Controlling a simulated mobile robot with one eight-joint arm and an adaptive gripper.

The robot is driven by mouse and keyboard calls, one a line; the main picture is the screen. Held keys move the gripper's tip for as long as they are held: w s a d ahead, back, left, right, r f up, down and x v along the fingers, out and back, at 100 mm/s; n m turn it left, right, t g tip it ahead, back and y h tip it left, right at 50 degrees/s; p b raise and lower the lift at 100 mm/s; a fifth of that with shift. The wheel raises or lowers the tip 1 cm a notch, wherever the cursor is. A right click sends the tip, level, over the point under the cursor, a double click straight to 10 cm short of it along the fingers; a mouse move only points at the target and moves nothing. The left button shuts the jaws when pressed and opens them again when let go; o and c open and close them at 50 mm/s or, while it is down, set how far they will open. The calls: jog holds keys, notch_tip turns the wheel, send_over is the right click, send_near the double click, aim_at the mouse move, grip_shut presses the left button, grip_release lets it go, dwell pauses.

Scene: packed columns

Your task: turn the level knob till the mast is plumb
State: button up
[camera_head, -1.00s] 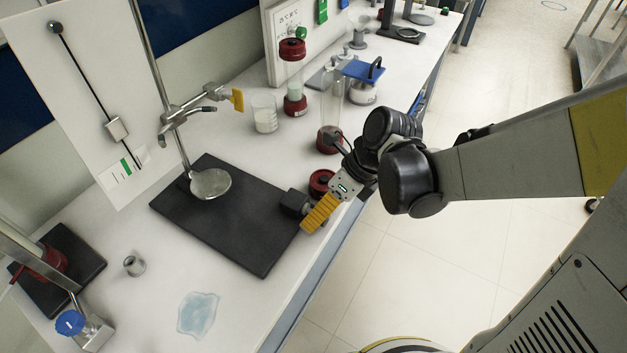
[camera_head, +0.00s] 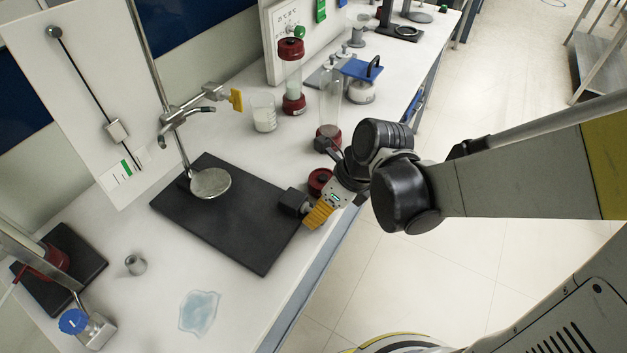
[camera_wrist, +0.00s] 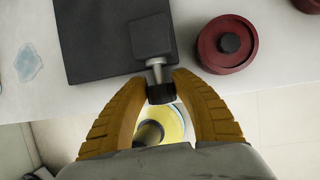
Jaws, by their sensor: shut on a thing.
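The mast (camera_head: 151,55) is a thin metal rod rising from a dark base plate (camera_head: 235,240); it leans in the head view, and I cannot tell how far it is off plumb. The level knob (camera_wrist: 160,94) is a small black knob on a short metal stem from the block at the plate's edge (camera_wrist: 152,36). My gripper (camera_wrist: 159,88) has its yellow fingers shut on the knob, one on each side. In the head view the fingers hide the knob. On the white board (camera_head: 75,85), a dark pointer (camera_head: 88,85) ends right of a green mark (camera_head: 126,168).
A red-rimmed round part (camera_wrist: 228,44) stands close right of my gripper. A clamp (camera_head: 172,116) is on the mast. A puddle (camera_head: 199,312) lies at front; floor is open right.

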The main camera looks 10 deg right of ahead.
jog(key=t+h, duration=0.2)
jog(key=t, duration=0.1)
jog(key=shift+s+a+n, duration=0.15)
jog(key=shift+n, duration=0.25)
jog(key=shift+n+t+h+b, duration=0.3)
jog(key=shift+t+h+b, duration=0.35)
jog(key=shift+t+h, duration=0.4)
jog(key=shift+t, duration=0.25)
jog(key=o, duration=1.2)
jog(key=v, duration=0.8)
